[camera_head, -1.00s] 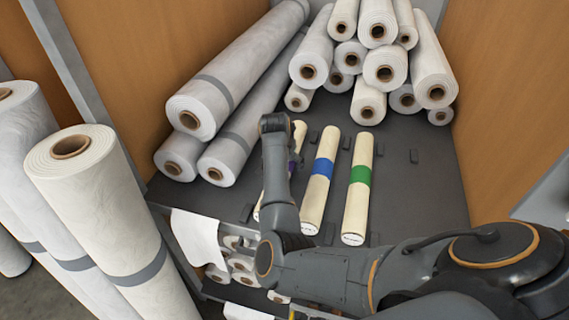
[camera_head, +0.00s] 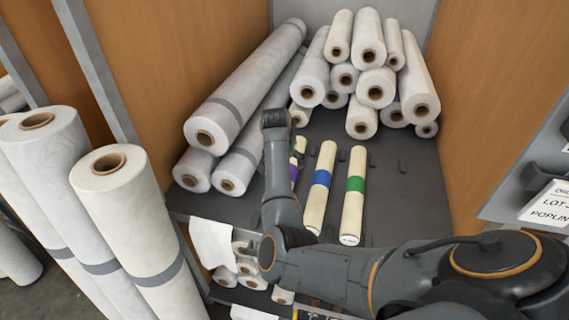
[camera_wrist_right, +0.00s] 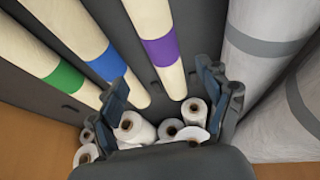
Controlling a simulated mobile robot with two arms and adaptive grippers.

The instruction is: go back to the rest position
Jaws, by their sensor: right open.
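My right arm (camera_head: 330,272) comes in from the right of the head view, and its forearm (camera_head: 278,175) points up the picture over the dark shelf. In the head view my right gripper is hidden by the arm. In the right wrist view the right gripper (camera_wrist_right: 162,78) is open, with nothing between its fingers. Three cream rolls lie on the shelf: one with a purple band (camera_wrist_right: 161,52), one with a blue band (camera_wrist_right: 108,64) and one with a green band (camera_wrist_right: 64,77). The forearm partly covers the purple-banded roll in the head view. My left gripper is not in view.
White rolls (camera_head: 376,88) are stacked at the shelf's back. Long grey-banded rolls (camera_head: 240,95) lie along its left side. Tall rolls (camera_head: 125,215) stand at the left. Orange panels (camera_head: 505,80) flank the shelf. A printed label (camera_head: 545,205) is at the right.

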